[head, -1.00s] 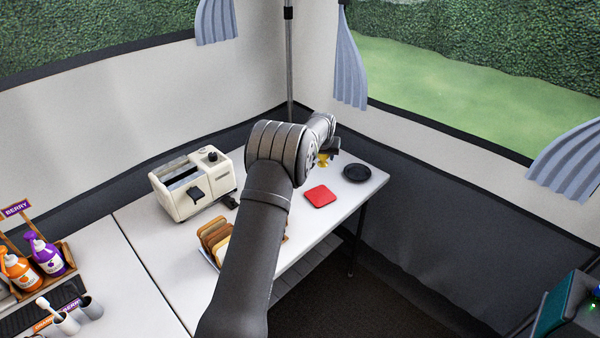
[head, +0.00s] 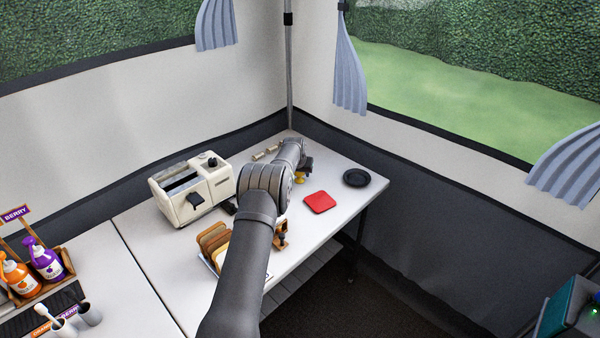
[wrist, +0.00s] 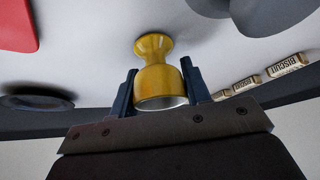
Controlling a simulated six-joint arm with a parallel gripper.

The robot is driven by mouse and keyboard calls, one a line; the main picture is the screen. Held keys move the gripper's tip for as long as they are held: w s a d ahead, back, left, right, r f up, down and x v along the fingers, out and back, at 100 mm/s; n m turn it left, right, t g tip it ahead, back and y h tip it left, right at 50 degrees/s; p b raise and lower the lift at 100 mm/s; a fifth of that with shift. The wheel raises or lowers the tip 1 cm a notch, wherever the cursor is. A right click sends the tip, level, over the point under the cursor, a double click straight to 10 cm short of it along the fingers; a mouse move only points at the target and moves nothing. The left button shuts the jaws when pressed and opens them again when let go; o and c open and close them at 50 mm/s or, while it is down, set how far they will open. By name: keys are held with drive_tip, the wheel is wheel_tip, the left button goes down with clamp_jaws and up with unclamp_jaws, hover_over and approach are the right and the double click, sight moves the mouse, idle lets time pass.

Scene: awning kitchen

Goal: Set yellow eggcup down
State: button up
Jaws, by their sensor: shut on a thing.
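The yellow eggcup (wrist: 158,80) is between the two dark fingers of my gripper (wrist: 160,88) in the wrist view. My gripper is shut on its cup part, and its flared foot points away from the palm. In the head view the eggcup (head: 300,177) is a small yellow spot just below my gripper (head: 303,167), over the far part of the white table (head: 335,165). My arm partly hides it. I cannot tell whether its foot touches the table.
A red square (head: 320,202) and a black round plate (head: 356,178) lie to the right. A cream toaster (head: 193,189) and a rack of bread slices (head: 213,243) are to the left. Table between the eggcup and plate is clear.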

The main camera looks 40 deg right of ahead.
drive_tip(key=shift+f, duration=0.15)
drive_tip(key=o, duration=1.1)
drive_tip(key=shift+c, duration=0.2)
drive_tip(key=shift+a+r, duration=0.1)
drive_tip(key=shift+r, duration=0.45)
drive_tip(key=v, duration=1.1)
drive_tip(key=shift+s, duration=0.1)
